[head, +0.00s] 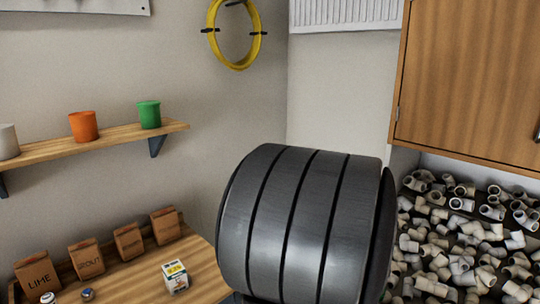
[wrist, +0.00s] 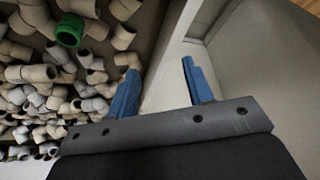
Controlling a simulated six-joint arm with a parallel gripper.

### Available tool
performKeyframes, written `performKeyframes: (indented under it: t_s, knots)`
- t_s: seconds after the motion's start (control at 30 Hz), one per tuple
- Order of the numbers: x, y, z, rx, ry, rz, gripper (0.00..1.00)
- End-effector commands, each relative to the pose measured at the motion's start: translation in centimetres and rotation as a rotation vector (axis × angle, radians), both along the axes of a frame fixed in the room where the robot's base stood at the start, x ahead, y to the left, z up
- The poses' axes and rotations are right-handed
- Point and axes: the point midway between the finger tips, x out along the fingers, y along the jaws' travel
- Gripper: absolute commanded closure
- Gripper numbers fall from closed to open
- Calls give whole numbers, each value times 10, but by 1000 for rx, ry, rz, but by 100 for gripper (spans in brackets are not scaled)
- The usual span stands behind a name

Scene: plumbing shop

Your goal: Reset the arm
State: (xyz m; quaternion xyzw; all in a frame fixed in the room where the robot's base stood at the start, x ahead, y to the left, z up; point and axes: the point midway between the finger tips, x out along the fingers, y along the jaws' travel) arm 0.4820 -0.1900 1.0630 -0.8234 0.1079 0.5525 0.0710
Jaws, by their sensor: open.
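My gripper (wrist: 160,88) shows in the wrist view with two blue fingers spread apart and nothing between them. It faces a pale panel edge beside a bin of pipe fittings. In the head view a large dark ribbed cylinder, part of my own arm, fills the lower middle and hides what is behind it. My gripper's fingers do not show in the head view.
Grey-white pipe fittings (head: 459,235) fill a bin at right, under a wooden cabinet (head: 465,75). One green fitting (wrist: 70,30) lies among them. A shelf (head: 95,139) holds cups. Cardboard boxes (head: 86,258) and a small carton (head: 175,276) stand on a wooden bench (head: 205,262).

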Motion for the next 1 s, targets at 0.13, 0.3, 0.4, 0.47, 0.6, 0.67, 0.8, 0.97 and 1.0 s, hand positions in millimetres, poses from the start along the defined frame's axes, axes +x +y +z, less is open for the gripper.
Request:
performKeyframes:
  t_s: [0.13, 0.3, 0.4, 0.47, 0.6, 0.67, 0.8, 0.97, 1.0]
  knots:
    - [17, 26, -6, 0, 0, 53, 53]
    - [33, 55, -12, 0, 1, 109, 53]
    - [42, 72, -17, -1, 2, 142, 53]
    - [47, 83, -19, -1, 1, 162, 53]
    - [57, 109, -24, -1, 2, 207, 53]
    - [61, 120, -26, -1, 2, 225, 53]
    - [69, 146, -32, -1, 1, 270, 53]
    - [76, 171, -37, -1, 1, 311, 53]
    - [77, 175, -38, -1, 1, 319, 53]
